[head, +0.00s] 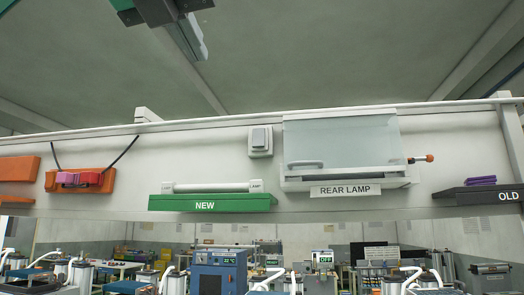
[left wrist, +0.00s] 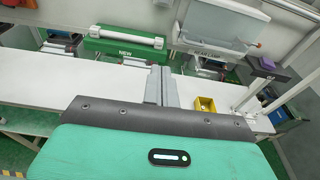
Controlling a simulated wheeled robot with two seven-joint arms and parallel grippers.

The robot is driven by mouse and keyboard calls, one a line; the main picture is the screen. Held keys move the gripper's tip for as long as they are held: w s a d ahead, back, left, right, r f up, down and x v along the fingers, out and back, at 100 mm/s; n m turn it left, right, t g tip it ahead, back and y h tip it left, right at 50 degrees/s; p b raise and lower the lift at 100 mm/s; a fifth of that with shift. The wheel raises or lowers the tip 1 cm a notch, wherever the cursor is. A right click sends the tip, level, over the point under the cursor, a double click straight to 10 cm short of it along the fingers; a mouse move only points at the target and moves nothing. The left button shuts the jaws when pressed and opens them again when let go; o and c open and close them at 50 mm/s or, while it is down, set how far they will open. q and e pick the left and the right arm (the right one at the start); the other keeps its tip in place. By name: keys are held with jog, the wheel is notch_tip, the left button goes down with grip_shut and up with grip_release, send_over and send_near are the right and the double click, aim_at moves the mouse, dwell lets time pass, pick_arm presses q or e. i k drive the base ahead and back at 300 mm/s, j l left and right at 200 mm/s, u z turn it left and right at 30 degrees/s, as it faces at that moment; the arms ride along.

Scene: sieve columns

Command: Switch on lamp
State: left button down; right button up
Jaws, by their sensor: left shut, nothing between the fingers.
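A white wall switch (head: 260,141) is mounted on the pale panel, left of the lamp housing. The housing (head: 340,143) has a frosted cover with a handle, which looks closed, and a REAR LAMP label (head: 345,190); it also shows in the left wrist view (left wrist: 228,22). No lit tube can be made out behind the cover. A white lamp tube (head: 212,187) lies on the green NEW shelf (head: 213,203). My left gripper (head: 201,52) is at the top of the head view, apart from the switch. Its fingers (left wrist: 161,72) are shut and empty. My right gripper is not in view.
An orange knob (head: 429,158) sticks out right of the housing. The dark OLD shelf (head: 478,194) holds purple pieces. An orange holder (head: 80,180) is at left. A yellow bin (left wrist: 205,105) stands on the white bench (left wrist: 45,80). The panel around the switch is clear.

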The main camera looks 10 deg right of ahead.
aim_at(259, 133)
jog(key=i+l, duration=0.2)
jog(key=i, duration=0.2)
jog(key=i+l, duration=0.2)
jog(key=i, duration=0.2)
